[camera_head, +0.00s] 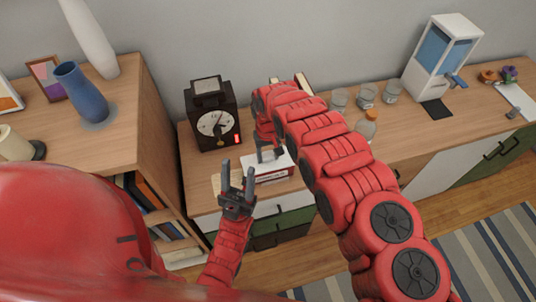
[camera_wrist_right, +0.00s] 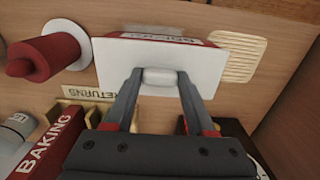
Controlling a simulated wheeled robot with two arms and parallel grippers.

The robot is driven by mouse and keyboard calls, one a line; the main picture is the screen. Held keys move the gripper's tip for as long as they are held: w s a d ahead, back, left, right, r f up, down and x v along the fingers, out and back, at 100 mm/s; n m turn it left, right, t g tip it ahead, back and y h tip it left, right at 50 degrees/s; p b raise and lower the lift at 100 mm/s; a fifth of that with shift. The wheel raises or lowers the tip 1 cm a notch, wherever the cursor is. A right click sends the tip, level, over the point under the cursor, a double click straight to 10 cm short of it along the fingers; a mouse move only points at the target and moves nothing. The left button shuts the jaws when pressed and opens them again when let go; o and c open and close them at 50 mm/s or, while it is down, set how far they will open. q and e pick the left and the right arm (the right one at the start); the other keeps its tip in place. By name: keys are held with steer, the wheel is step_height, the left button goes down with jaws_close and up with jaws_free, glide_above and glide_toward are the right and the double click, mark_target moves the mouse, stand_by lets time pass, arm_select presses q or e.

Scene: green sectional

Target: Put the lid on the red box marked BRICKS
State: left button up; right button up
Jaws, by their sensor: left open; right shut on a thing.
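The red box (camera_head: 271,178) with a pale label stands on the sideboard. The white lid (camera_head: 256,164) is directly above it and covers its top. In the right wrist view, the lid (camera_wrist_right: 118,58) has a white knob between my fingers, and a lettered red strip of the box (camera_wrist_right: 185,39) shows past its far edge. I cannot tell whether the lid is fully seated. My right gripper (camera_head: 270,155) is shut on the lid's knob; it also shows in the right wrist view (camera_wrist_right: 158,78). My left gripper (camera_head: 237,180) is open and empty, in front of the sideboard and left of the box.
A black scale (camera_head: 214,124) stands behind and left of the box. A slatted wooden trivet (camera_wrist_right: 240,56) and a red cylinder (camera_wrist_right: 44,55) on a white disc lie near it. Glass jars (camera_head: 366,95) and a white dispenser (camera_head: 440,60) stand to the right. A taller cabinet (camera_head: 120,120) bounds the left.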

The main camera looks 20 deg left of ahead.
steer(key=o, duration=1.6)
steer(key=shift+r, duration=0.1)
steer(key=shift+r+p, duration=0.6)
steer(key=shift+r, duration=0.4)
steer(key=shift+r+p, duration=0.95)
steer(key=shift+r, duration=1.4)
jaws_close()
